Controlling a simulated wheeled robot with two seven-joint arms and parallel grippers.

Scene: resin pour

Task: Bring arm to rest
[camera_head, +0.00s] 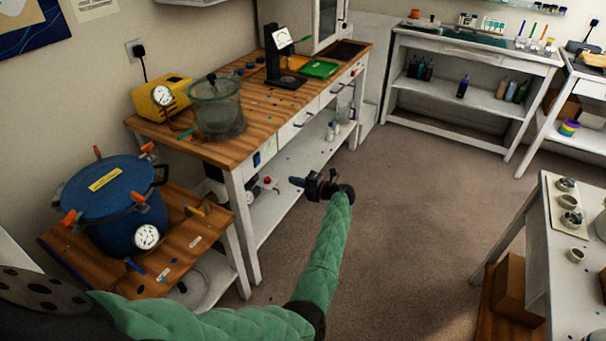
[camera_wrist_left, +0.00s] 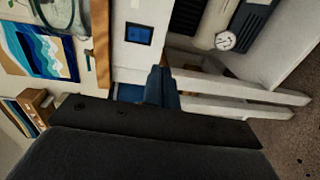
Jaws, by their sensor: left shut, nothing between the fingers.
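My left arm, in a green quilted sleeve, comes in from the lower left of the head view and reaches up over the floor. My left gripper (camera_head: 297,182) is at its end, in front of the wooden-topped bench, pointing left. It is shut and holds nothing. In the left wrist view, the shut fingers (camera_wrist_left: 160,85) show at the middle, with the bench's white side behind them. My right gripper is in neither view.
A blue pressure pot (camera_head: 112,210) stands on a low wooden table at left. The wooden-topped bench (camera_head: 255,133) carries a clear chamber (camera_head: 216,108) and a yellow pump (camera_head: 160,98). A white table (camera_head: 565,290) stands at right. The carpet (camera_head: 400,220) between is clear.

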